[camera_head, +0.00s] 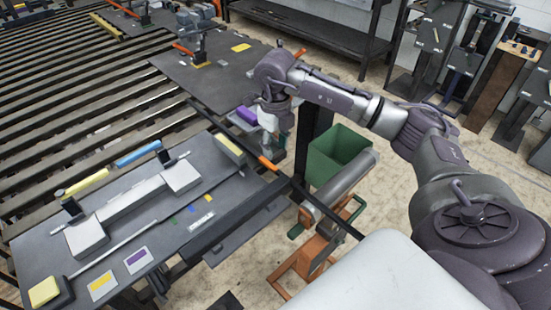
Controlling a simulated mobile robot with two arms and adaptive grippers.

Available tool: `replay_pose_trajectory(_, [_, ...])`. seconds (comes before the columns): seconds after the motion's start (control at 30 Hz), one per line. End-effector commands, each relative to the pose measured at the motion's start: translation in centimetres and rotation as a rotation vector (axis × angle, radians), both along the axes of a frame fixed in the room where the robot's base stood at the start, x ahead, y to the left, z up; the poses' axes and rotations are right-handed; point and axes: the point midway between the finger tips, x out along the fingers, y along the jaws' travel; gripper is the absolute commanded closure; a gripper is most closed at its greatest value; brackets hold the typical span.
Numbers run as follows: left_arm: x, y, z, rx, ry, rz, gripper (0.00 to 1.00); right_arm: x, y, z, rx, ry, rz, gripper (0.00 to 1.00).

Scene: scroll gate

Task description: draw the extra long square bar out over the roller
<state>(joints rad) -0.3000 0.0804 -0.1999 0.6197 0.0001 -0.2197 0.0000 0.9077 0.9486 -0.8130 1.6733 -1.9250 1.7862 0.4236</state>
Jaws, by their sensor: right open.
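The long square bar (335,217) is dark and thin. It lies diagonally from the slatted bench at the upper left, past the grey worktable's right edge, to across the roller at the lower right. An orange band (266,163) shows on it near mid-length. The roller (343,183) is a grey cylinder on an orange stand (305,250). My right gripper (270,146) is open and points down just above the bar, close to the orange band; I cannot tell whether it touches the bar. My left gripper is out of view.
A green bin (340,152) stands behind the roller. The grey worktable (190,240) holds a light grey fixture (130,203), small coloured blocks and cards. Open concrete floor lies right of the bin.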

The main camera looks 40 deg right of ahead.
Motion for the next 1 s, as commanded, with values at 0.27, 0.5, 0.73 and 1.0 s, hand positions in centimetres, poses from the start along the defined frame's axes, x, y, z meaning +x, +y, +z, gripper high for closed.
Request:
replay_pose_trajectory(0.27, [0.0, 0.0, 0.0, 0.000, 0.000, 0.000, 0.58, 0.0, 0.0, 4.1, -0.001, -0.001, 0.000, 0.57])
replay_pose_trajectory(0.5, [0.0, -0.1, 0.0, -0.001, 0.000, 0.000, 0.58, 0.0, 0.0, 4.6, 0.000, 0.000, 0.000, 0.57])
replay_pose_trajectory(0.73, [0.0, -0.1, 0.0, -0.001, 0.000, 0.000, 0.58, 0.0, 0.0, 4.5, 0.000, 0.000, 0.000, 0.57])
replay_pose_trajectory(1.0, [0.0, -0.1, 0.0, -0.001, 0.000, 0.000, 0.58, 0.0, 0.0, 4.5, 0.000, 0.001, 0.000, 0.57])
